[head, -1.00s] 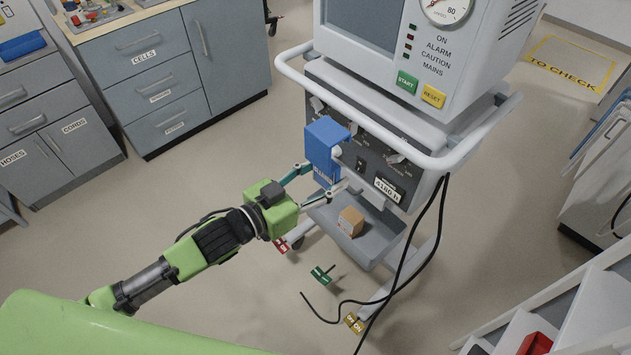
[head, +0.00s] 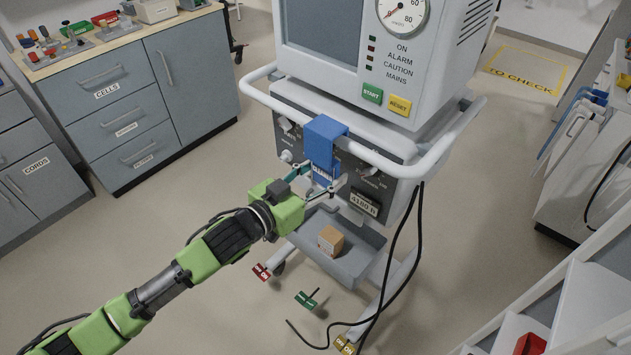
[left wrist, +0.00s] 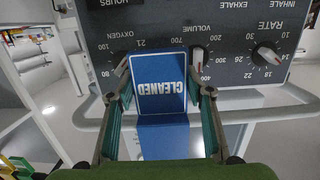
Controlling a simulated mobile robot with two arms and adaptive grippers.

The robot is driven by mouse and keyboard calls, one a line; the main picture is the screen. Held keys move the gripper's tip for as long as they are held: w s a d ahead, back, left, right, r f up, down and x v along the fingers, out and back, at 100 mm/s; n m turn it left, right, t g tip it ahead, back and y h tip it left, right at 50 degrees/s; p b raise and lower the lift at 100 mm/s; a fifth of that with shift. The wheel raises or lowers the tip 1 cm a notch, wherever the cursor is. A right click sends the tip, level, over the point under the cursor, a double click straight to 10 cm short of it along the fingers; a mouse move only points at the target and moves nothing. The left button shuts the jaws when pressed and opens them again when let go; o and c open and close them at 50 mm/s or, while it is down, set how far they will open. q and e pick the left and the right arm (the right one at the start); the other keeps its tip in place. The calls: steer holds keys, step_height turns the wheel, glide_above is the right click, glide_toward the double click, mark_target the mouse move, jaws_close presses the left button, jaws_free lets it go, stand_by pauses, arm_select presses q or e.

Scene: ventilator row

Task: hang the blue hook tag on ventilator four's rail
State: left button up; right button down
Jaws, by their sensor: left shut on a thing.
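The blue hook tag (head: 324,138) is at the front rail (head: 385,164) of the ventilator (head: 350,90). Its bent top lies across the rail in the head view, but whether it rests on the bar cannot be told. In the left wrist view the tag (left wrist: 160,82) shows the word CLEANED upside down, in front of the dark control panel. My left gripper (head: 318,180) is shut on the tag's lower plate, one finger on each side. My right gripper is not in view. No ventilator number is readable.
A small cardboard box (head: 330,240) sits on the ventilator's lower tray (head: 358,266). Red (head: 261,271), green (head: 307,299) and yellow (head: 345,345) pedal-like parts are near the base. Black cables hang at the right. Grey cabinets (head: 150,95) stand at the left. Open floor lies between.

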arm_select(q)
steer(key=shift+b+x, duration=0.6)
steer(key=shift+x, duration=0.7)
steer(key=shift+f, duration=0.65)
steer(key=o, duration=1.2)
steer(key=shift+a, duration=0.1)
